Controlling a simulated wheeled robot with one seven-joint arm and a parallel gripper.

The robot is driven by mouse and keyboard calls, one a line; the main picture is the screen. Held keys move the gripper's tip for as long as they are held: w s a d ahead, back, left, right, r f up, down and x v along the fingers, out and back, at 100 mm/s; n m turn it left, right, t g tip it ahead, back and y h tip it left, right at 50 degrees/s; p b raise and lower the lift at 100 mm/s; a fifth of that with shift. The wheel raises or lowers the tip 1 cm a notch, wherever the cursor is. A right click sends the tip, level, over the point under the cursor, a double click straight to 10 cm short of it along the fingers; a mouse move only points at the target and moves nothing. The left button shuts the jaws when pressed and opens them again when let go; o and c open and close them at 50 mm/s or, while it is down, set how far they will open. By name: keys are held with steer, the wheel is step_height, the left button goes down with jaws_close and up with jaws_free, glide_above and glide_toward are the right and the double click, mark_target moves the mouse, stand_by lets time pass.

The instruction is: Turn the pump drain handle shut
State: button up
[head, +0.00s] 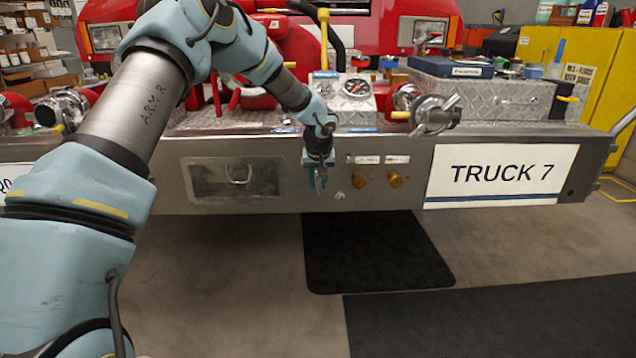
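My gripper (317,180) hangs fingers down in front of the steel bumper face, left of two brass knobs (378,180). The knobs have small white labels above them, too small to read. A thin metallic part shows just below the fingers; I cannot tell whether it is held. Whether the fingers are open or shut is not clear. I cannot tell for sure which part is the pump drain handle; it may be hidden behind my gripper. A yellow-topped lever (324,40) stands upright above the pump. A short yellow handle (401,115) sits by the right-hand outlet.
A gauge box (345,103) stands on the bumper (500,135) just behind my gripper. A capped metal outlet (435,115) sticks out to the right, and a TRUCK 7 sign (500,175) hangs on the bumper. The floor in front, with black mats (375,255), is clear.

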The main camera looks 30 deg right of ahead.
jaws_close()
steer(key=shift+d, duration=0.1)
steer(key=y, duration=0.1)
steer(key=t+y+b, duration=0.1)
steer(key=shift+s+d+m+y, duration=0.1)
steer(key=shift+d+m+y, duration=0.1)
steer(key=shift+m+y, duration=0.1)
steer(key=t+y, duration=0.1)
steer(key=y, duration=0.1)
steer(key=m+t+y+b, duration=0.1)
steer(key=y, duration=0.1)
steer(key=shift+f+t+y, duration=0.15)
steer(key=shift+t+y, duration=0.15)
steer(key=m+t+y+b, duration=0.1)
steer(key=t+y, duration=0.1)
steer(key=shift+f+y, duration=0.1)
steer(key=shift+y, duration=0.3)
steer(key=shift+t+y+b, duration=0.3)
steer(key=shift+y+b, duration=0.1)
steer(key=shift+b, duration=0.1)
